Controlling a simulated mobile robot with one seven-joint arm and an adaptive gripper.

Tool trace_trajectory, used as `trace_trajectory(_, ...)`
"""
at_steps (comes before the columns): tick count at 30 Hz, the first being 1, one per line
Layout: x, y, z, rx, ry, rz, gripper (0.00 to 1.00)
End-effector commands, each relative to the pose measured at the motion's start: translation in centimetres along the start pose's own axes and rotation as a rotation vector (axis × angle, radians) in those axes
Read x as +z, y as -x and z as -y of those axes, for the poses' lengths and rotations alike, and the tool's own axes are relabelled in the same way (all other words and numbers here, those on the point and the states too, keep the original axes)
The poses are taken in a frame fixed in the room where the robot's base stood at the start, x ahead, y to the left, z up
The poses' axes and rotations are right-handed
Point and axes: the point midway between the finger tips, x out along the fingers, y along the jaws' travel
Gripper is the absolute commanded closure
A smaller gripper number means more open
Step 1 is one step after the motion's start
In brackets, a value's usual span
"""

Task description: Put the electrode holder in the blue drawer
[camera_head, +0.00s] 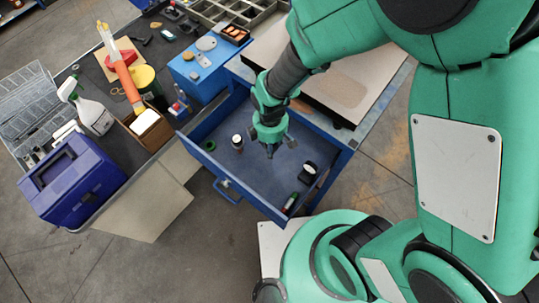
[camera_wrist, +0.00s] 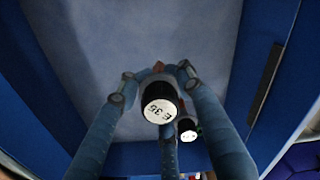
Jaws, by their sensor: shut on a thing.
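The blue drawer (camera_head: 250,200) is pulled open in the head view, and its floor (camera_wrist: 75,35) fills much of the wrist view. My gripper (camera_head: 270,150) points down over the inside of the drawer. In the wrist view its fingers close around a black cylinder with a white end marked "E 35", which looks like the electrode holder (camera_wrist: 160,103). The fingers and hand hide it in the head view. I cannot tell whether it touches the drawer floor.
In the drawer are a black item with a white top (camera_head: 237,140), a green ring (camera_head: 208,145), a dark item (camera_head: 308,169) and a green tube (camera_head: 290,203). A blue box (camera_head: 200,70) stands behind. A spray bottle (camera_head: 92,112) and purple case (camera_head: 72,180) are left.

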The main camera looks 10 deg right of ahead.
Motion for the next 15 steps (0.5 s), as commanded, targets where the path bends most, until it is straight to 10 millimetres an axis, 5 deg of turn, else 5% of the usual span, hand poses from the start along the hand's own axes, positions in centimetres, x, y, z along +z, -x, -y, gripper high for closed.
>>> trace_trajectory(5, -0.1, -1.8, -0.1, 0.001, 0.000, -0.001, 1.00)
trace_trajectory(15, -0.1, -2.0, -0.1, 0.002, 0.000, -0.001, 1.00)
